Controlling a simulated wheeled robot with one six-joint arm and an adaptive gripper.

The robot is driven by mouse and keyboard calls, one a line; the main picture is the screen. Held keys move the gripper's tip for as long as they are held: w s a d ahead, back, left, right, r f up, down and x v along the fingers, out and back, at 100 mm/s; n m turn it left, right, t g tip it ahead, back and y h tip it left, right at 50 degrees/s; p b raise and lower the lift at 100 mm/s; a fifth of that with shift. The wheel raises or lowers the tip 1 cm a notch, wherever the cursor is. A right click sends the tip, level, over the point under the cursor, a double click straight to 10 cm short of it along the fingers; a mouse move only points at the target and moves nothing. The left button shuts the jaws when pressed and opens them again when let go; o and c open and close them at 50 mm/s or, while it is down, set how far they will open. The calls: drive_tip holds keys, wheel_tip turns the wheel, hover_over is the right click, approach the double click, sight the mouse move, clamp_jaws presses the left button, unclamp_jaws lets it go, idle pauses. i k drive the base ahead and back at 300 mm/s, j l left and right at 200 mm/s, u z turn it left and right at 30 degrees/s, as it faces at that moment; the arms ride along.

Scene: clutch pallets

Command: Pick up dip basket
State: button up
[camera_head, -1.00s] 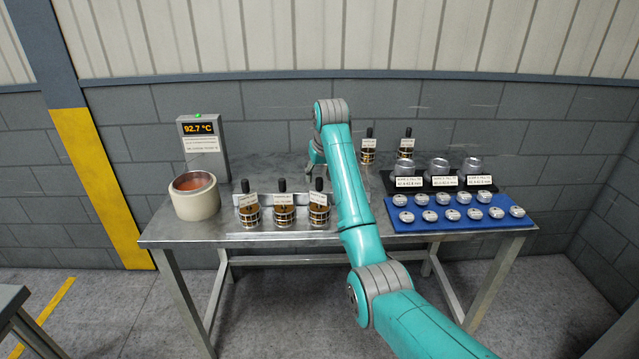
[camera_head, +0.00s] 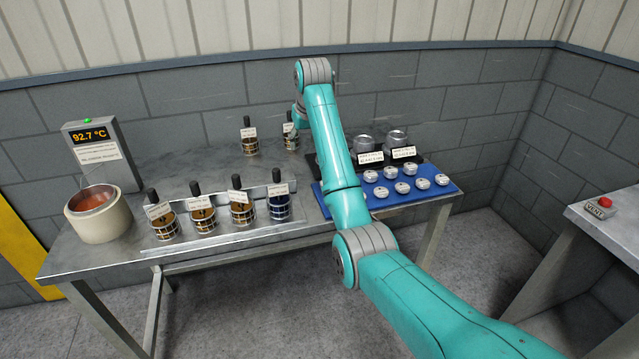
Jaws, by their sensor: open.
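Several dip baskets with black handles and white tags stand in a front rack (camera_head: 215,233). Three have brownish contents: the left one (camera_head: 165,226), the middle one (camera_head: 202,217) and the one beside it (camera_head: 241,211). The basket at the right end (camera_head: 279,207) looks dark blue. Two more baskets stand behind, a left one (camera_head: 249,144) and a right one (camera_head: 290,140). My gripper (camera_head: 293,117) is open at the handle of the back right basket. My arm partly hides the fingers, and I cannot tell whether they touch the handle.
A round pot (camera_head: 98,223) stands at the table's left, before a display box (camera_head: 103,152) reading 92.7 °C. At right, a blue mat (camera_head: 447,188) holds metal discs, with labelled metal parts (camera_head: 397,141) behind. A red button (camera_head: 604,202) is on another table.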

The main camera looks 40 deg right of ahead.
sight(281, 208)
drive_tip(key=z, duration=0.35)
drive_tip(key=l+z, duration=0.35)
drive_tip(key=l, duration=0.2)
